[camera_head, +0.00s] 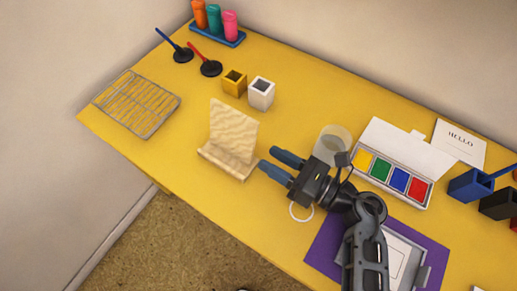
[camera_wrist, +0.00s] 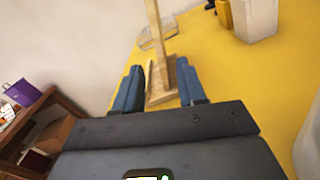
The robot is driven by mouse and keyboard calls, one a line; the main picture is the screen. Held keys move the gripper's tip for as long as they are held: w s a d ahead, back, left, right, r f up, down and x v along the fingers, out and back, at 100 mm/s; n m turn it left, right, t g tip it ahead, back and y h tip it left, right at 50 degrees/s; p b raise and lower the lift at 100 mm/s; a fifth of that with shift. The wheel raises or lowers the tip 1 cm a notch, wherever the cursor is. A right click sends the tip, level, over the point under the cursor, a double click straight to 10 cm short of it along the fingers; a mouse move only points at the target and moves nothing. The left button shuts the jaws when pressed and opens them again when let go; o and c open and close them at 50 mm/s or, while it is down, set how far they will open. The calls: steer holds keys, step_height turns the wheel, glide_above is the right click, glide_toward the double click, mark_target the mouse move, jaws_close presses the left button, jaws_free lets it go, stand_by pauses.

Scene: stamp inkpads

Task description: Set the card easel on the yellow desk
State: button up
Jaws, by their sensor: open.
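The card easel (camera_head: 232,134) is pale striped wood with a tall back and a low front lip. It stands upright on the yellow desk (camera_head: 290,75), near the front edge. My gripper (camera_head: 272,162) is open, with its blue fingertips just right of the easel. In the wrist view the easel (camera_wrist: 158,45) shows edge-on, beyond and between the open fingers (camera_wrist: 158,85). Its foot (camera_wrist: 163,93) appears near the fingertips; I cannot tell whether they touch it.
A wire rack (camera_head: 137,103) lies left of the easel. Yellow (camera_head: 234,83) and white (camera_head: 261,94) square cups stand behind it. A clear cup (camera_head: 332,143) and a paint box (camera_head: 393,177) are to the right. The desk's front edge is close below the easel.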

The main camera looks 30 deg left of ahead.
steer(key=shift+d, duration=0.6)
steer(key=shift+s, duration=0.1)
steer(key=shift+s+d+r+m, duration=0.1)
steer(key=shift+s+m, duration=0.15)
steer(key=shift+m, duration=0.25)
steer(key=s+d+r+n+t+h, duration=0.4)
steer(key=s+d+n+h, duration=0.2)
steer(key=d, duration=0.4)
steer(key=s+d+r+n+t+h, duration=0.4)
steer(key=s+d+r+n+h, duration=0.1)
steer(key=s+d+n, duration=0.4)
steer(key=s+d+r+n+t+h, duration=0.5)
steer(key=s+d+n+h, duration=0.2)
steer(key=s+d, duration=0.3)
steer(key=shift+d+n, duration=0.35)
steer(key=shift+n, duration=0.15)
steer(key=shift+s, duration=0.1)
